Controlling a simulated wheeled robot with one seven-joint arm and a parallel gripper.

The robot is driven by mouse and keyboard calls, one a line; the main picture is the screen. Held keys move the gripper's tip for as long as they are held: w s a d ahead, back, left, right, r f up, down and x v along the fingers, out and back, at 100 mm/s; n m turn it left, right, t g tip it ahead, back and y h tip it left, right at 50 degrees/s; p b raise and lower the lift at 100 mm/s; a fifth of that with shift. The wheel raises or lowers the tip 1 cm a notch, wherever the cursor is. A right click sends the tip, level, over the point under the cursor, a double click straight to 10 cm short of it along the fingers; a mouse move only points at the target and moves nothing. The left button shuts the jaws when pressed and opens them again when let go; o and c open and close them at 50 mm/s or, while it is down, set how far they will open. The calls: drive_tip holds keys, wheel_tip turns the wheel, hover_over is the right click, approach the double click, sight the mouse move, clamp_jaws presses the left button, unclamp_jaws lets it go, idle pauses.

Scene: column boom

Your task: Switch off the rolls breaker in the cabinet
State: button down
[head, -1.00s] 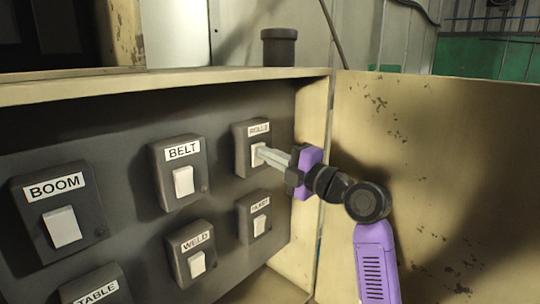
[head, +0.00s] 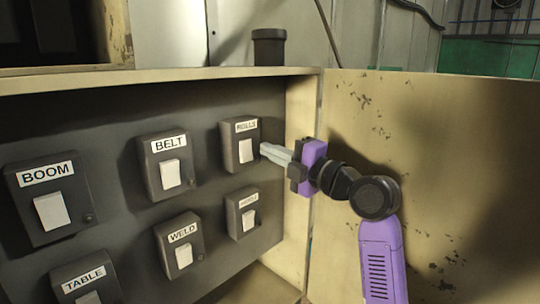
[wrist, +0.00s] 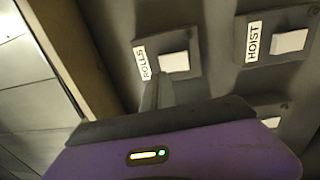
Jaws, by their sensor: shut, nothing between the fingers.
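The rolls breaker (head: 230,148) is a dark box with a white label and white rocker (head: 246,151), at the upper right of the cabinet's panel. It also shows at the top of the wrist view (wrist: 195,62). I cannot tell which way its rocker is set. My gripper (head: 264,149) has its grey fingers shut and empty. In the head view their tips are beside the breaker's right edge, just right of the rocker. In the wrist view the fingers (wrist: 156,92) point at the breaker, just below its rocker; whether they touch is unclear.
Other breakers surround it: belt (head: 151,170), boom (head: 35,210), weld (head: 175,258), table (head: 60,272) and hoist (head: 235,218). The cabinet's right side wall (head: 297,115) and open door (head: 440,130) are close to my arm. A dark cylinder (head: 268,48) stands on top.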

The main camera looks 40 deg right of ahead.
drive_tip(key=s+b, duration=0.2)
drive_tip(key=s, duration=0.6)
drive_tip(key=shift+s+r, duration=0.25)
drive_tip(key=shift+r, duration=0.2)
drive_tip(key=shift+d, duration=0.15)
drive_tip(key=s+d+r+m+t+h, duration=0.25)
drive_tip(key=d+m+h, duration=0.3)
drive_tip(key=m, duration=0.55)
drive_tip(key=s+a+f+m+g+h, duration=0.1)
drive_tip(key=s+a+f+m+h, duration=0.15)
drive_tip(key=f+m, duration=0.4)
drive_tip(key=s+a+f+m+g+h, duration=0.15)
drive_tip(key=a+f+m, duration=0.25)
drive_tip(key=f, duration=0.5)
drive_tip(key=s+a+f+n+g+y, duration=0.3)
drive_tip(key=s+a+f+y, duration=0.6)
drive_tip(key=s+a+f, duration=1.3)
drive_tip(key=s+g, duration=0.1)
drive_tip(key=s, duration=0.2)
drive_tip(key=shift+a, duration=0.25)
